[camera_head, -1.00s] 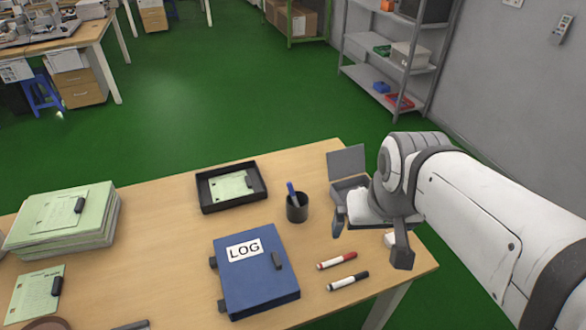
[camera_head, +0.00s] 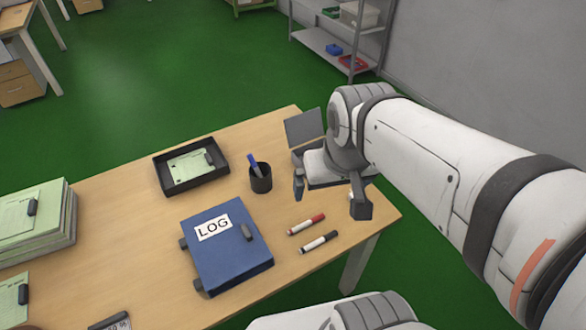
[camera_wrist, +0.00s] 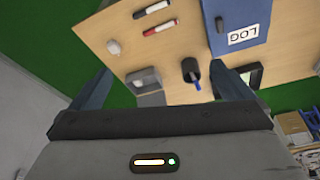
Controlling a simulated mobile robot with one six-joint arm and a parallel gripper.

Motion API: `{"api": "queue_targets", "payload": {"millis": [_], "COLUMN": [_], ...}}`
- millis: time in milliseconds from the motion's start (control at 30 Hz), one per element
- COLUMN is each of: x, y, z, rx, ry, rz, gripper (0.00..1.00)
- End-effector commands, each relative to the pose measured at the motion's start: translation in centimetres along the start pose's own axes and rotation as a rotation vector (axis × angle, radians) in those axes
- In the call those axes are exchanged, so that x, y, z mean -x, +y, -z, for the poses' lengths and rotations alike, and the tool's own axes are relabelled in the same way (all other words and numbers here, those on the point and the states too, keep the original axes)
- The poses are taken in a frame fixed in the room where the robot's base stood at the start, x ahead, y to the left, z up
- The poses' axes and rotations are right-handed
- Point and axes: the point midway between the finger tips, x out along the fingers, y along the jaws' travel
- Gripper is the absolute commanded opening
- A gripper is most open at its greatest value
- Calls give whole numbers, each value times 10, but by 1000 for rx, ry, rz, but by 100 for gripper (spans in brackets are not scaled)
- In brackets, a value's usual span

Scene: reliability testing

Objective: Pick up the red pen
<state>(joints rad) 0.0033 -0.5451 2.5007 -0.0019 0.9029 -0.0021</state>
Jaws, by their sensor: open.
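The red pen (camera_head: 306,224), a white-bodied marker with red at one end, lies flat on the table right of the blue LOG binder. It also shows in the wrist view (camera_wrist: 159,27), near the top. A similar black pen (camera_head: 318,242) lies beside it, nearly parallel. My gripper (camera_head: 330,197) is open and empty, with its fingers apart above the table. In the head view it is up and right of the red pen, not touching it. In the wrist view the fingers (camera_wrist: 162,88) spread wide, with the pen beyond them.
The blue LOG binder (camera_head: 228,262) lies left of the pens. A dark cup (camera_head: 260,181) with a blue pen stands behind them. A black tray (camera_head: 164,181) is further back. A grey open box (camera_head: 303,127) sits partly behind my gripper. Table around the pens is clear.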

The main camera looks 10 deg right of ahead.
Motion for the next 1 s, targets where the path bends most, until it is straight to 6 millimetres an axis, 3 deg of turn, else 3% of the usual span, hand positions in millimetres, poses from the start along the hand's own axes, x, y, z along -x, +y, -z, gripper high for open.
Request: {"api": "queue_targets", "payload": {"millis": [133,267,367,567,833,1000], "x": [0,-5,-20,-83,-191,-258], "y": [0,0,2,8,20,27], "z": [0,2,10,41,73,81], "rx": [0,27,132,560,1208,1570], "ry": [0,-7,-26,-95,-172,-193], "rz": [0,0,0,23,115,194], "gripper": [100,89,81,65,43,41]}}
